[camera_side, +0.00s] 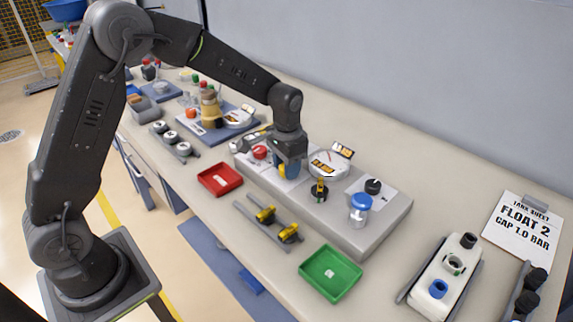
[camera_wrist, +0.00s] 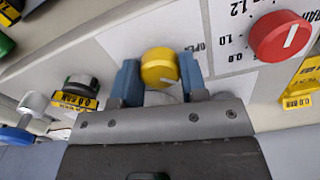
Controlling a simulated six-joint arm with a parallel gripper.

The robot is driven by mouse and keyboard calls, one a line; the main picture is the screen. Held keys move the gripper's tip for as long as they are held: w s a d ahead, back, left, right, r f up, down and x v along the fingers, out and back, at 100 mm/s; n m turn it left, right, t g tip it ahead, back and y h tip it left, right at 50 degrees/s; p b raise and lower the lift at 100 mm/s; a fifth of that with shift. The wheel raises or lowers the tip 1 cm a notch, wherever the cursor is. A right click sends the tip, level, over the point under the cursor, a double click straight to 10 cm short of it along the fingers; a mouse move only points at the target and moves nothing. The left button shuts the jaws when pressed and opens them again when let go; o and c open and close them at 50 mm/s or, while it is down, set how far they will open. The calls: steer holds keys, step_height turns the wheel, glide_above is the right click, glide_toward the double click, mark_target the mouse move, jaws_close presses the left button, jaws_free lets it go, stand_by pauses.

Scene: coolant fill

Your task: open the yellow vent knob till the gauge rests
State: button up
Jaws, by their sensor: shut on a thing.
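The yellow vent knob (camera_wrist: 160,68) sits on a white panel in the wrist view, with lettering partly hidden beside it. My gripper (camera_wrist: 159,80) is shut on the knob, one blue finger against each side. In the side view, my gripper (camera_side: 290,163) points down onto the grey console, and a bit of the yellow knob (camera_side: 283,171) shows at its fingers. A round white dial (camera_side: 327,164) with orange and black markings, probably the gauge, stands just right of the gripper. Its reading is too small to tell.
A red knob (camera_wrist: 283,37) with a scale is close right of my gripper in the wrist view. A black-topped fitting (camera_wrist: 80,86) with a yellow tag is at left. Red (camera_side: 220,179) and green (camera_side: 331,272) trays lie before the console; a sheet (camera_side: 521,231) reads "FLOAT 2 CAP 1.0 BAR".

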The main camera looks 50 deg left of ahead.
steer(key=n, duration=0.3)
steer(key=shift+n, duration=2.2)
steer(key=o, duration=0.9)
steer(key=shift+r, duration=0.1)
step_height(320, 180, up, 14)
steer(key=shift+f, duration=0.1)
